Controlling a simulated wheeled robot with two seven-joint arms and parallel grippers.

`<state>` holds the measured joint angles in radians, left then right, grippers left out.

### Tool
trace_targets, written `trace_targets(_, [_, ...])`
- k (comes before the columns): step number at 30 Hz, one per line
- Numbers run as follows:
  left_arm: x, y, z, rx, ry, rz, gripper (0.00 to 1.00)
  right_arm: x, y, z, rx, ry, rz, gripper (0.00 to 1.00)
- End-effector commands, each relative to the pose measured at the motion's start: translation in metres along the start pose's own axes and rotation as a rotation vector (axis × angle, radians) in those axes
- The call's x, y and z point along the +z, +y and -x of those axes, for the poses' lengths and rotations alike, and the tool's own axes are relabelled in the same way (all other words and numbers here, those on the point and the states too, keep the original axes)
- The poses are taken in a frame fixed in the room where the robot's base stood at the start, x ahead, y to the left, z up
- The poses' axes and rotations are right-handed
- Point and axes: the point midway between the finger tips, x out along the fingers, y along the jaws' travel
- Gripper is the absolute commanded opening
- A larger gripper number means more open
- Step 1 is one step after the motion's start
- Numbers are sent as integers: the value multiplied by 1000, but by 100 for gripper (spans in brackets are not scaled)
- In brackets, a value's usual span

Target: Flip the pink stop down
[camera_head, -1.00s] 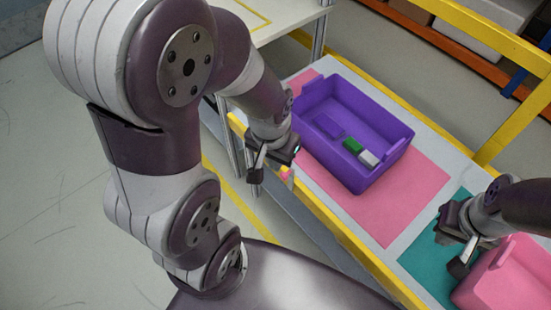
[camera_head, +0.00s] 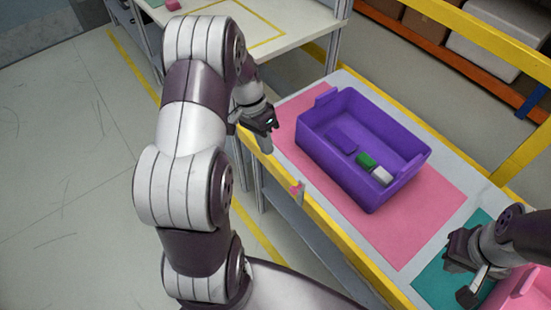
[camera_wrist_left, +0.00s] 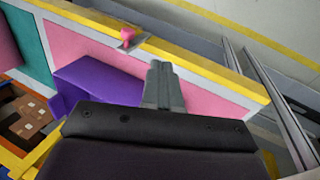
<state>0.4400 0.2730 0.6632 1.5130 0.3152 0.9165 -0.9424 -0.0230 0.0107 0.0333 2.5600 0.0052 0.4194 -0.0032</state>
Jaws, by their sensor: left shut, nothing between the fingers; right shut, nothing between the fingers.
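The pink stop (camera_head: 297,189) is a small pink piece on a grey bracket at the yellow front edge of the bench. It also shows in the left wrist view (camera_wrist_left: 127,34), standing at the yellow edge. My left gripper (camera_head: 268,148) is shut and empty, over the bench's front edge to the upper left of the stop and apart from it. Its closed fingers show in the left wrist view (camera_wrist_left: 162,85). My right gripper (camera_head: 466,288) is shut at the lower right, over the teal mat near the pink bin (camera_head: 520,290).
A purple bin (camera_head: 350,165) stands on a pink mat (camera_head: 425,225) and holds a purple, a green and a white block. A yellow rail (camera_head: 340,235) runs along the bench front. A white table (camera_head: 290,40) is behind. The floor at left is clear.

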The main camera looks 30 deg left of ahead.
Motion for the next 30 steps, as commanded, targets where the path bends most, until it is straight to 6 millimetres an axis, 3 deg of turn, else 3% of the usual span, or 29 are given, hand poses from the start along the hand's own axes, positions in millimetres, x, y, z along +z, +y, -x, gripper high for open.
trace_targets(12, [1, 1, -89, 2, -3, 1, 0, 0, 0, 0, 0, 0, 0, 0])
trace_targets(19, [-1, 30, -100, -1, -1, -1, 0, -1, 0, 7, 0, 0, 0, 0])
trace_targets(30, [-1, 36, -104, -1, 0, 1, 0, -1, 0, 8, 0, 0, 0, 0])
